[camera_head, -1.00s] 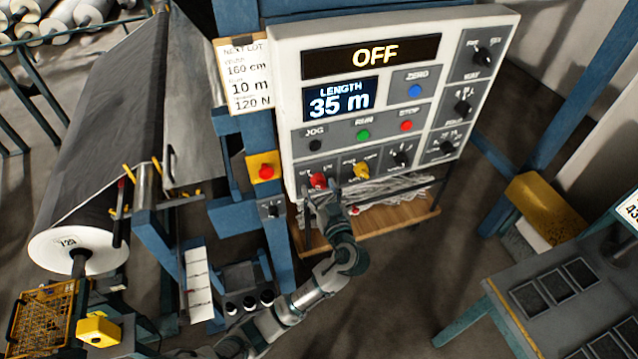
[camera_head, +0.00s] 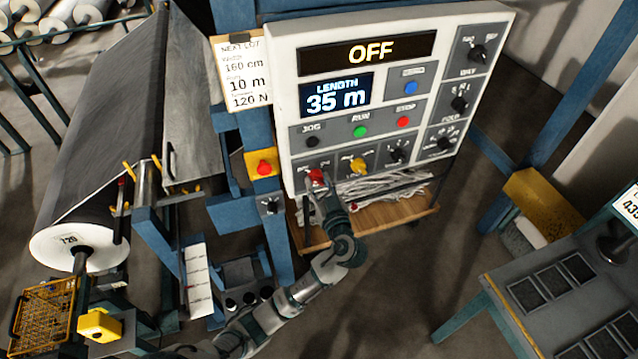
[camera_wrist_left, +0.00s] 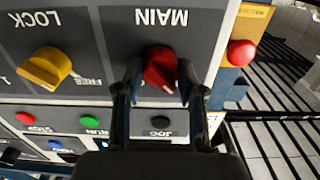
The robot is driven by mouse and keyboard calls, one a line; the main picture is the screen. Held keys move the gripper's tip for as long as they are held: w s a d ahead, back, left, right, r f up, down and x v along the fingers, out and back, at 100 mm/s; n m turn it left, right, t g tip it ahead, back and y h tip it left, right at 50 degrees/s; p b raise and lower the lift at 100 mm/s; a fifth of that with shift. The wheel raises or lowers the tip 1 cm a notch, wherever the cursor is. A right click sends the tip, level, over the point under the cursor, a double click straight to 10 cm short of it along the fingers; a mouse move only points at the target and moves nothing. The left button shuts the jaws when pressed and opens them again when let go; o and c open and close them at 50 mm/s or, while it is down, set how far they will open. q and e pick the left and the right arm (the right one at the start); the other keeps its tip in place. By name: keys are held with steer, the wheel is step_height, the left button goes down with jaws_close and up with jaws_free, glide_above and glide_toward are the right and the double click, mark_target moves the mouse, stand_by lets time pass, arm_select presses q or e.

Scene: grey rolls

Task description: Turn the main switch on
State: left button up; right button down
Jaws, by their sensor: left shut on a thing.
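The red main switch (camera_head: 316,175) is at the lower left of the white control panel (camera_head: 283,100). In the left wrist view, which is upside down, the red main switch (camera_wrist_left: 160,68) sits below the label MAIN. My left gripper (camera_head: 320,187) has reached the panel from below, and its fingers (camera_wrist_left: 159,82) are shut on the switch, one on each side. The panel display (camera_head: 370,52) reads OFF. The small lettering around the switch is mostly hidden by the fingers. My right gripper is out of view.
The yellow lock knob (camera_head: 358,165) is just right of the switch. A red button on a yellow plate (camera_head: 264,168) is to its left. A wooden shelf with white strands (camera_head: 390,213) lies below the panel. A large grey roll (camera_head: 110,130) stands at left.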

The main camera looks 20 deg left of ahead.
arm_select(q)
steer(key=shift+r, duration=0.1)
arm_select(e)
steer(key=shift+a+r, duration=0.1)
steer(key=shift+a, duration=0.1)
arm_select(q)
steer(key=shift+m, duration=0.6)
steer(key=shift+r+m+p, duration=0.1)
steer(key=shift+m+p, duration=0.75)
steer(key=shift+m, duration=0.35)
steer(key=m+p, duration=0.2)
steer(key=m, duration=0.2)
steer(key=shift+r+m+p, duration=0.1)
steer(key=shift+m+p, duration=0.2)
steer(key=m+p, duration=0.3)
steer(key=m, duration=0.1)
steer(key=m+p, duration=0.1)
steer(key=m, duration=0.2)
steer(key=shift+w+m+p, duration=0.1)
steer(key=shift+m+p, duration=0.25)
steer(key=shift+m, duration=0.85)
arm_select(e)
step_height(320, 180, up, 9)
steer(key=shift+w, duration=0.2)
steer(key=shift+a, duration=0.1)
